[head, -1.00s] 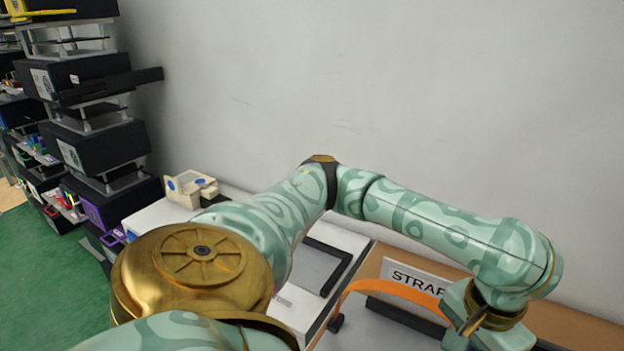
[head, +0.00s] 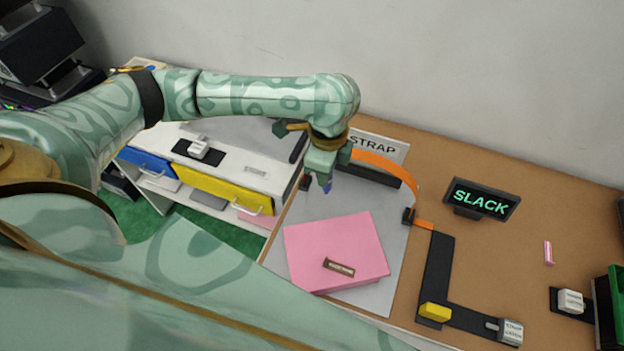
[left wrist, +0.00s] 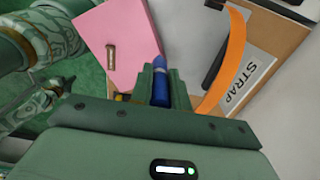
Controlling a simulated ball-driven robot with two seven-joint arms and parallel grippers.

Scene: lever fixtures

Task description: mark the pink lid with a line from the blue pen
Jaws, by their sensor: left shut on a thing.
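The pink lid (head: 335,240) lies flat on a light grey sheet in the head view, with a small brown label plate on it. It also shows in the left wrist view (left wrist: 128,28) beyond the fingers. My left gripper (head: 325,172) is shut on the blue pen (left wrist: 160,84). The pen's blue end (head: 328,187) points down past the fingertips, above the grey sheet just behind the lid's far edge. The pen looks apart from the lid. My right gripper is in neither view.
An orange strap (head: 388,168) arches beside the left gripper, before a STRAP sign (head: 378,146). A SLACK display (head: 482,199) and a black bracket with a yellow block (head: 434,312) stand right of the lid. A white cabinet (head: 240,171) is at left.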

